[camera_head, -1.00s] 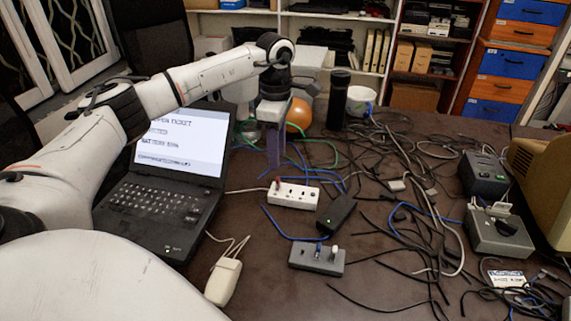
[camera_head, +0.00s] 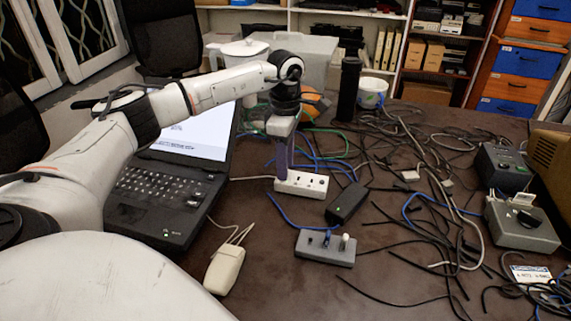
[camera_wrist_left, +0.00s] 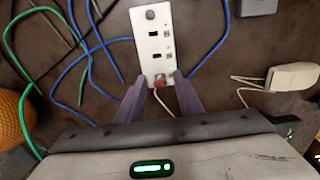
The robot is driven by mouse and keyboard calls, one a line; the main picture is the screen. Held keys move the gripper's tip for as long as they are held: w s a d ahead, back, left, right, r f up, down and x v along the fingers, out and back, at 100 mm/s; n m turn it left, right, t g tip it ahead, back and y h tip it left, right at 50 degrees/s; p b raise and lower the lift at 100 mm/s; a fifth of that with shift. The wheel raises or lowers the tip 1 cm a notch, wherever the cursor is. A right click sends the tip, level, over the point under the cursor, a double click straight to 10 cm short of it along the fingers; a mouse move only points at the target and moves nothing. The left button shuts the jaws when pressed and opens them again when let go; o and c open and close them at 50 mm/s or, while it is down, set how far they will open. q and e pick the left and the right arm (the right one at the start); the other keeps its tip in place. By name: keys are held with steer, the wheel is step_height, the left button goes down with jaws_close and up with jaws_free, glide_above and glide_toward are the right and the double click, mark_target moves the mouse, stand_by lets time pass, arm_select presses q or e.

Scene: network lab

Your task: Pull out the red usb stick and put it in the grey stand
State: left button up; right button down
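The red usb stick (camera_wrist_left: 160,84) shows as a small reddish end at the near end of the white socket strip (camera_wrist_left: 152,40). In the head view the strip (camera_head: 312,184) lies flat beside the laptop, and the stick is hidden behind my gripper. My left gripper (camera_wrist_left: 158,98) is open, its two purple fingers on either side of the strip's end, pointing down. It also shows in the head view (camera_head: 281,168). I cannot tell whether the fingers touch the stick. The grey stand (camera_head: 325,250) sits in front, holding a blue and a white stick. My right gripper is out of view.
A black adapter (camera_head: 347,203) lies between strip and stand. A white mouse (camera_head: 225,268) is left of the stand, the open laptop (camera_head: 165,190) further left. Tangled cables (camera_head: 430,190) cover the right side. An orange ball (camera_wrist_left: 18,118) is near the gripper.

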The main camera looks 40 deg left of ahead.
arm_select(q)
steer(key=shift+f, duration=0.35)
stand_by(0.3)
steer(key=shift+p, duration=0.5)
stand_by(0.6)
jaws_close()
steer(key=shift+r, duration=0.2)
steer(key=shift+r+p, duration=2.55)
steer(key=shift+r, duration=0.3)
